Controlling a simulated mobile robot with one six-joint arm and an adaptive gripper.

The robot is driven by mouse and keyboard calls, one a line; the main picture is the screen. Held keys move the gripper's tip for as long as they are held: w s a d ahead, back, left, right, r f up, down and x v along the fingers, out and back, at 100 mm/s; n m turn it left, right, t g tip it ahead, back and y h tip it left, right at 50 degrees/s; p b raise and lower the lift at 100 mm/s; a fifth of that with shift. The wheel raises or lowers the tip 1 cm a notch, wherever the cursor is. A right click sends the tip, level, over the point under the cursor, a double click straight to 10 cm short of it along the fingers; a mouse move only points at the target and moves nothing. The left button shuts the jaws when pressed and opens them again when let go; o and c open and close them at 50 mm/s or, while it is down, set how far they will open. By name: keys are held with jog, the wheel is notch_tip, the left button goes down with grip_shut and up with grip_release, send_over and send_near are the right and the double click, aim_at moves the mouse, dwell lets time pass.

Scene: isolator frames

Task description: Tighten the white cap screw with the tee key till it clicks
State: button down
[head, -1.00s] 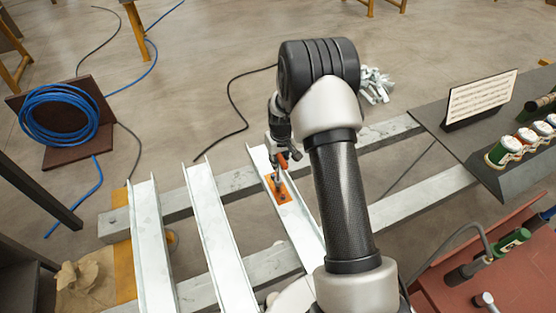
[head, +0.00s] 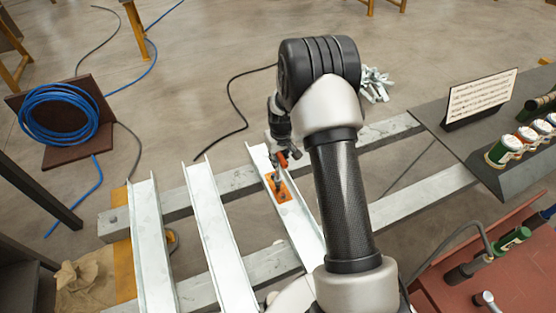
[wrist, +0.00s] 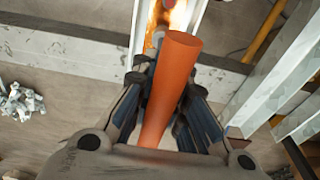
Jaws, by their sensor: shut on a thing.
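My gripper (head: 280,150) is shut on the orange handle of the tee key (wrist: 170,90), which lies between both fingers in the wrist view. In the head view the key's grey shank (head: 276,178) runs down from the handle to an orange plate (head: 285,193) in the rightmost pale metal channel (head: 300,222). The shank's lower end meets or stands just over the plate; I cannot tell if it is seated on a screw. I cannot make out the white cap screw in either view. The handle hides much of the plate in the wrist view.
Two more channels (head: 218,238) lie to the left, across grey beams (head: 232,183). At the right are a dark bench with a sign (head: 480,98) and several jars (head: 505,150), and a red surface (head: 450,290). A blue hose coil (head: 60,115) stands far left.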

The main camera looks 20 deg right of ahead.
jog(key=shift+f+b, duration=0.8)
jog(key=shift+f, duration=0.35)
jog(key=m, duration=0.5)
jog(key=shift+h+b, duration=0.3)
jog(key=shift+b, duration=0.1)
jog(key=m+b, duration=0.1)
jog(key=m, duration=0.2)
jog(key=m+b, duration=0.2)
jog(key=m, duration=0.1)
jog(key=shift+f+g+h, duration=0.1)
jog(key=shift+g+h, duration=0.2)
jog(key=m+b, duration=0.1)
jog(key=m, duration=0.3)
jog(key=shift+w+b, duration=0.1)
jog(key=shift+b, duration=0.25)
jog(key=m+g+b, duration=0.1)
jog(key=m, duration=0.3)
jog(key=shift+m, duration=0.3)
